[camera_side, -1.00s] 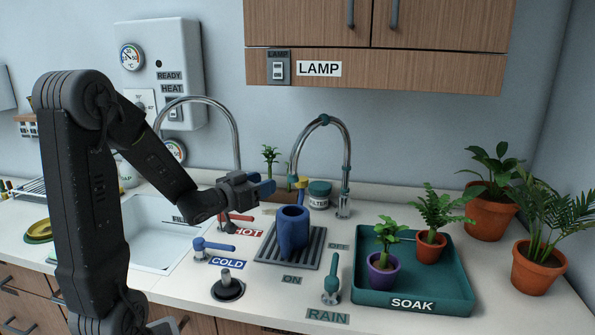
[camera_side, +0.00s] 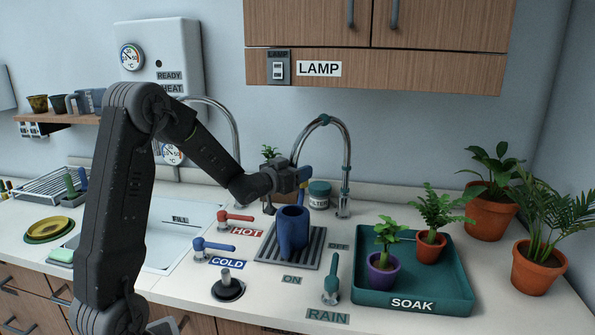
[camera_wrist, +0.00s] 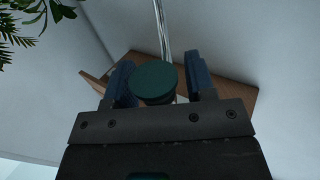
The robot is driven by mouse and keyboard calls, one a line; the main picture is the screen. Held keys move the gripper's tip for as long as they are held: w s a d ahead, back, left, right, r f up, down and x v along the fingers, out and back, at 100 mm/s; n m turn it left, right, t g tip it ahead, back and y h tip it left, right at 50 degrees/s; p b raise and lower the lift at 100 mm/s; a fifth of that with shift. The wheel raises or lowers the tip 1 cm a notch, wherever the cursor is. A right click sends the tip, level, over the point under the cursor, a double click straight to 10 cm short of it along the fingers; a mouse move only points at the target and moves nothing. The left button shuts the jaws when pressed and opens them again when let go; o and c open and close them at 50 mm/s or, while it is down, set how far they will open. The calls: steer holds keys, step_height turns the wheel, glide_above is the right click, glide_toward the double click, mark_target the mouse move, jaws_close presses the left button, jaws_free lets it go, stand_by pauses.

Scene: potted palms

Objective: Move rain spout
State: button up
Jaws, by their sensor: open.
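The rain spout (camera_side: 321,121) is a chrome arched pipe with teal fittings, rising from the counter behind the blue watering jug (camera_side: 293,229). My gripper (camera_side: 302,177) is open at the lower left end of the arch, just above the jug. Its blue fingers hide part of the spout's end in the side view. In the wrist view, a round dark green disc (camera_wrist: 153,80) sits between the spread fingers, with a chrome pipe (camera_wrist: 161,30) behind it. It looks like the spout's end. I cannot tell whether the fingers touch it.
The jug stands on a grey drain grate. A green-lidded jar (camera_side: 319,194) stands behind it. The teal lever (camera_side: 331,291) is by the RAIN label. The teal SOAK tray (camera_side: 452,246) holds potted plants at right. COLD (camera_side: 213,246) and HOT (camera_side: 236,217) levers are at left.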

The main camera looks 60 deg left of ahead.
jaws_close()
stand_by(0.3)
steer(key=shift+d, duration=0.15)
steer(key=w+d+n+g+y, duration=0.5)
steer(key=w+d+n+y, duration=0.15)
steer(key=d+y, duration=0.45)
steer(key=w+d+n+g, duration=0.3)
steer(key=w+d, duration=0.3)
steer(key=w, duration=0.5)
steer(key=shift+y, duration=0.4)
steer(key=shift+d+r, duration=0.1)
